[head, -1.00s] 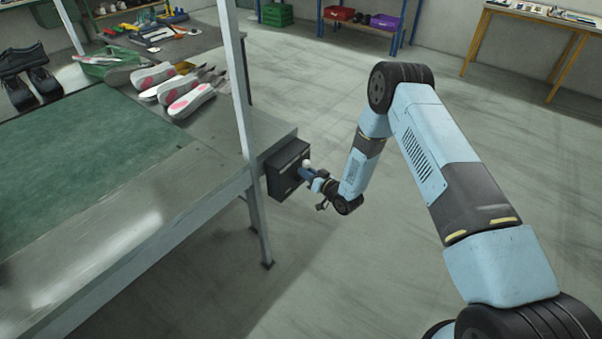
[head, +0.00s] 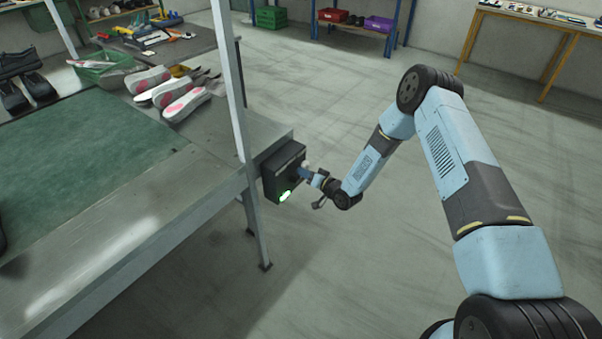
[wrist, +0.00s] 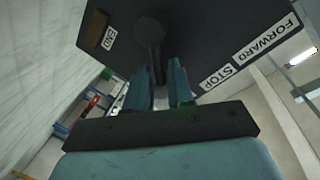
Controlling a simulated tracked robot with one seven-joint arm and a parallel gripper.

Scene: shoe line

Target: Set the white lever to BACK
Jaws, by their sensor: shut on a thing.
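The dark control box (head: 270,185) is fixed to the near right corner of the conveyor table. The lever's white knob (head: 306,163) shows on the box's right side in the head view. In the wrist view the lever's dark shaft (wrist: 153,45) runs down from its round pivot to between my fingers. My gripper (head: 310,172) is shut on the lever; it also shows in the wrist view (wrist: 160,88). Labels STOP (wrist: 216,77) and FORWARD (wrist: 265,37) lie right of the shaft. A small label, hard to read, lies left.
The floor right of the box is open.

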